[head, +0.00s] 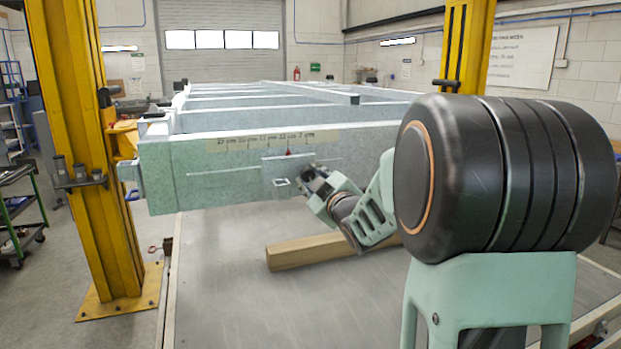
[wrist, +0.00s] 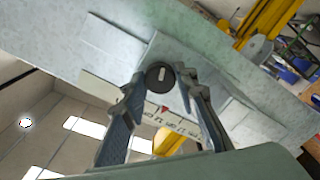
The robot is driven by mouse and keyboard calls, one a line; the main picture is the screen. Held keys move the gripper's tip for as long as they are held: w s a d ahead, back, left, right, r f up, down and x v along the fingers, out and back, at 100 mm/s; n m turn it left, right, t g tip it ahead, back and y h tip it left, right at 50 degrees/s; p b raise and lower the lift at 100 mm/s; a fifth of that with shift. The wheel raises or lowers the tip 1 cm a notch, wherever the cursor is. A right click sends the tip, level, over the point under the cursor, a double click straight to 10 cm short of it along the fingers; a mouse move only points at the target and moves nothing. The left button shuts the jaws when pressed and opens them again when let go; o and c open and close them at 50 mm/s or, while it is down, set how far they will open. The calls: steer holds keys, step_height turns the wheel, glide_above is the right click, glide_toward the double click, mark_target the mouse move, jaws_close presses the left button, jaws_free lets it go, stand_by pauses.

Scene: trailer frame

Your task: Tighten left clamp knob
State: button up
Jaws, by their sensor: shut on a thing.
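The round black clamp knob (wrist: 160,76), with a pale bar mark on its face, sits on a plate fixed to the pale green frame beam (wrist: 70,38). My gripper (wrist: 162,80) has its fingertips on either side of the knob and is shut on it. The knob is largely hidden by the fingers there. Whether the knob is tight cannot be seen.
A measuring strip (head: 232,144) with a red pointer (head: 288,152) runs along the beam above my gripper. A wooden timber (head: 300,252) lies on the grey table (head: 230,300) below my arm. Yellow posts stand at left (head: 75,150) and right (head: 468,45).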

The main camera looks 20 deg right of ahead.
steer(key=shift+c, duration=1)
steer(key=shift+m+b, duration=0.6)
steer(key=shift+m, duration=1.3)
steer(key=shift+r, duration=0.1)
steer(key=o, duration=1.2)
steer(key=shift+c, duration=0.2)
steer(key=s, duration=0.7)
steer(key=shift+s, duration=0.3)
